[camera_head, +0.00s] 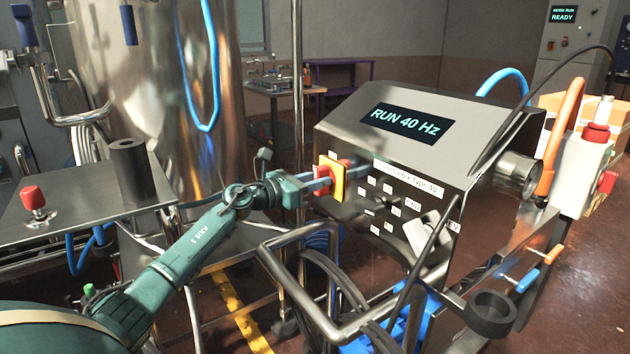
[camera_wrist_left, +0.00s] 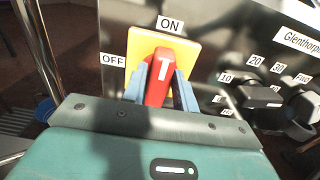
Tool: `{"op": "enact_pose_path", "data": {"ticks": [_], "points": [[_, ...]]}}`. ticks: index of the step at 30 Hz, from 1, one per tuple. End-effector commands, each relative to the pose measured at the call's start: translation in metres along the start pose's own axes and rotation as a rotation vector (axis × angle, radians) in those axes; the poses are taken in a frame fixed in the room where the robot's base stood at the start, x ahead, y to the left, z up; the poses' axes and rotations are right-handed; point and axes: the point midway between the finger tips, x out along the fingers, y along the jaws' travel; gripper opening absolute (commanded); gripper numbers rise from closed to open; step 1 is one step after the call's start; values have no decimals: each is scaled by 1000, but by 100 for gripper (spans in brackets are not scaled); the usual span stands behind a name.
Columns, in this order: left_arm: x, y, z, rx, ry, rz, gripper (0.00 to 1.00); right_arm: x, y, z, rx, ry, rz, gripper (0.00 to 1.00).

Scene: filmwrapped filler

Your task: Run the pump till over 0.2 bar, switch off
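The pump's control cabinet (camera_head: 440,105) stands right of centre in the head view, and its display (camera_head: 408,123) reads "RUN 40 Hz". On its front is a yellow switch plate (camera_head: 338,188) with a red handle, marked ON and OFF in the left wrist view. There the red handle (camera_wrist_left: 158,82) points up towards ON. My left gripper (camera_head: 322,178) is at the switch, its two fingers close against either side of the handle. Black knobs (camera_wrist_left: 262,96) with number labels sit to the right. No pressure reading is legible. My right gripper is out of view.
A tubular rail (camera_head: 310,300) and dark cables stand before the cabinet. A steel tank (camera_head: 150,80) is behind my arm, and a metal table (camera_head: 85,213) with a red button is at left. A red-and-white box (camera_head: 585,160) is beside the cabinet's right end.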

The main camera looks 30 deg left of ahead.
Motion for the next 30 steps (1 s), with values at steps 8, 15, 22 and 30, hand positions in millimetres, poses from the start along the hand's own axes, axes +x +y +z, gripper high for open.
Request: {"op": "enact_pose_path", "data": {"ticks": [8, 15, 22, 30], "points": [[0, 0, 0, 0, 0, 0, 5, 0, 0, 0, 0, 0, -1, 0], [0, 0, 0, -7, 0, 0, 0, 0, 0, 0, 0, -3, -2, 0], [0, 1, 1, -80, 1, 1, 0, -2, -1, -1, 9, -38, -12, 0], [0, 2, 2, -283, 3, 1, 0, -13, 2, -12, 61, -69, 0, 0]]}}
